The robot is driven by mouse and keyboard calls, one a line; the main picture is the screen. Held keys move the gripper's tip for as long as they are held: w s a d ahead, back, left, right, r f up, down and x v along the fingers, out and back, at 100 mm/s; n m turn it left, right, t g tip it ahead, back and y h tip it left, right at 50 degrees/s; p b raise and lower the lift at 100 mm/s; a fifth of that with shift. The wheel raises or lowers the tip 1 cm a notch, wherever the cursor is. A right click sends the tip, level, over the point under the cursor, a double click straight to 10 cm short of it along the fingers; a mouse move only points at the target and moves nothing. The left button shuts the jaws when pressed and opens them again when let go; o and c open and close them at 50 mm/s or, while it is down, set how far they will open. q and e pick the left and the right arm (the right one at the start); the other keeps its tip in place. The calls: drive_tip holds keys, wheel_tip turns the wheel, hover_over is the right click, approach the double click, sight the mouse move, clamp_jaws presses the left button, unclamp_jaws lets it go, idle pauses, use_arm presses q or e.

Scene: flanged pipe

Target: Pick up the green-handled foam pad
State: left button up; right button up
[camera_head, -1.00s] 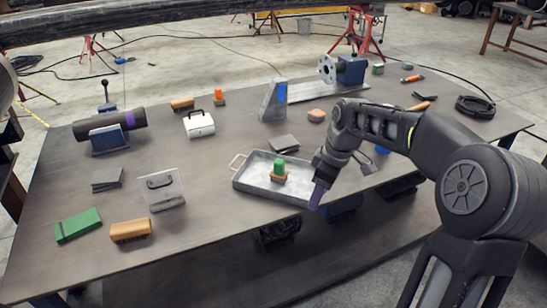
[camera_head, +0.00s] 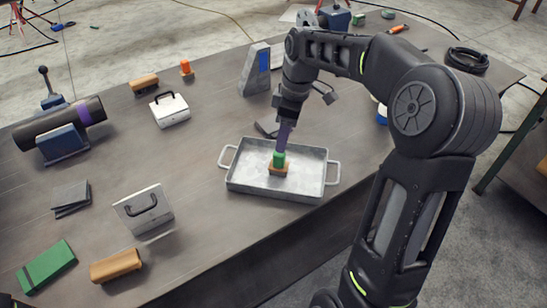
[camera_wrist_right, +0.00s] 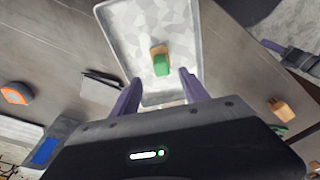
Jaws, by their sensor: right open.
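The green-handled foam pad (camera_head: 279,166) stands in a grey metal tray (camera_head: 245,184), its tan block down and green handle up. It also shows in the right wrist view (camera_wrist_right: 161,63), with the tray (camera_wrist_right: 128,25) around it. My right gripper (camera_head: 282,148) points down just above the pad in the head view. In the right wrist view my right gripper (camera_wrist_right: 158,84) has its two purple fingers spread wide, with the pad ahead between and beyond the tips. Nothing is between the fingers.
A tan brush block (camera_head: 116,265) and a green box (camera_head: 46,266) lie near the front left. A grey wedge with a blue face (camera_head: 256,70) stands behind the tray.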

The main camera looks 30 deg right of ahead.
sight(279, 155)
drive_tip(key=shift+s, duration=0.1)
drive_tip(key=shift+w+a+f, duration=0.1)
drive_tip(key=shift+f, duration=0.55)
drive_tip(key=shift+w+a+f, duration=0.1)
drive_tip(key=shift+f, duration=0.55)
drive_tip(key=shift+f+p, duration=0.2)
drive_tip(key=shift+p, duration=0.15)
drive_tip(key=shift+w+a+f+p, duration=0.15)
drive_tip(key=shift+f+p, duration=0.15)
drive_tip(key=shift+f, duration=0.9)
drive_tip(key=shift+w+a+f+p, duration=0.15)
drive_tip(key=shift+f+p, duration=0.1)
drive_tip(key=shift+f, duration=0.9)
drive_tip(key=shift+c, duration=0.2)
